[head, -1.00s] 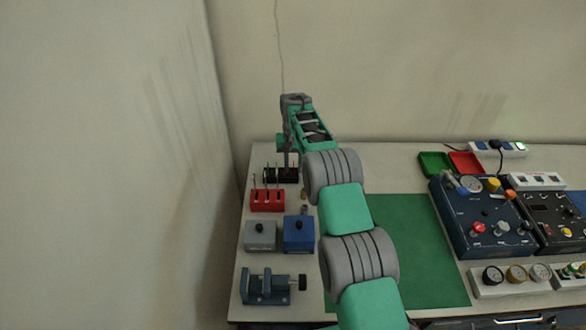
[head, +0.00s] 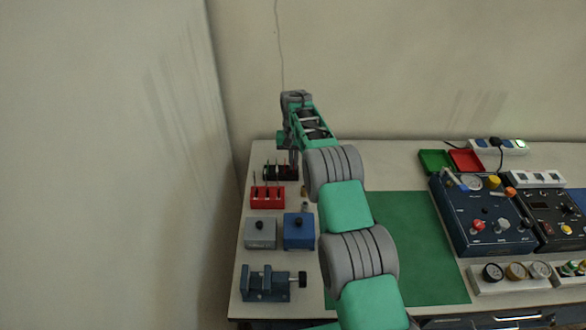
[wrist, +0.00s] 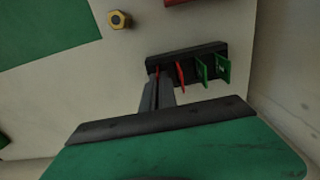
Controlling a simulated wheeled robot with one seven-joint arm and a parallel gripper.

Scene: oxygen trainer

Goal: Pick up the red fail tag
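A black rack (wrist: 215,52) holds a row of thin upright tags, two red and two green, in the wrist view. The rack also shows in the head view (head: 272,173), behind the red block. One red fail tag (wrist: 157,71) is at the fingertips of my gripper (wrist: 159,82), mostly hidden by them. A second red tag (wrist: 181,75) stands just right of the fingers. The green tags (wrist: 202,69) stand farther right. My gripper's fingers are close together over the rack's end; whether they grip the tag cannot be told.
A brass hex fitting (wrist: 119,19) stands near the rack. In the head view, a red block (head: 267,197), grey box (head: 260,234), blue box (head: 299,232) and vise (head: 265,285) line the table's left side. A green mat (head: 420,250) lies right of my arm.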

